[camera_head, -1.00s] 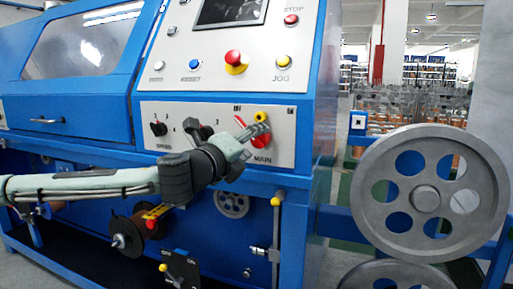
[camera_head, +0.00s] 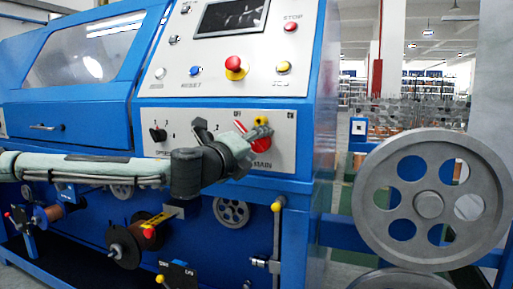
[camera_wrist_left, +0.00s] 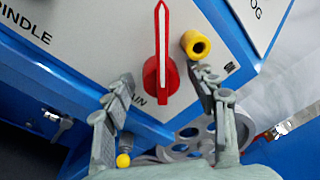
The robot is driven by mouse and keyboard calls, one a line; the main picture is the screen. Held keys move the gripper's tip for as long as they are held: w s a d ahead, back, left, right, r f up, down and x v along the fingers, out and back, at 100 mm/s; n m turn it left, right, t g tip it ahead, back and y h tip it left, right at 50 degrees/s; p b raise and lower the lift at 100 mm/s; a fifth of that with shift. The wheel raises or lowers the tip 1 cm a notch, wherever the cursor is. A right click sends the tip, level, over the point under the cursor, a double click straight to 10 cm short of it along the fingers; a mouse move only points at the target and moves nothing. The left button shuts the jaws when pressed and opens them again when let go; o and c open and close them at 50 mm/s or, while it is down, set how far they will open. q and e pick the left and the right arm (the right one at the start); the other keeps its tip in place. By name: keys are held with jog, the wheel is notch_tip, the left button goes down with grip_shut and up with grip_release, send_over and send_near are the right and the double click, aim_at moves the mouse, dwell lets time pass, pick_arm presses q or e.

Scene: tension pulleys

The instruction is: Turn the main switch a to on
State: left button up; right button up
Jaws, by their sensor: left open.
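The main switch (camera_head: 260,145) is a red rotary knob with a white pointer stripe, above the MAIN label on the control panel. In the head view its pointer tilts up and left; part of it is hidden by my gripper. In the left wrist view the switch (camera_wrist_left: 161,78) shows whole, its pointer toward the top of the picture. My left gripper (camera_head: 240,136) is in front of the panel at the switch. In the wrist view the open fingers of my left gripper (camera_wrist_left: 166,84) stand either side of the switch's lower end, apart from it. My right gripper is not in view.
A black selector knob (camera_head: 158,134) is farther left. A red mushroom button (camera_head: 235,67) and the yellow JOG button (camera_head: 283,67) are above. A large grey pulley (camera_head: 430,204) stands at right.

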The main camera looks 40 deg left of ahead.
pick_arm(q)
grip_shut()
dwell(0.4)
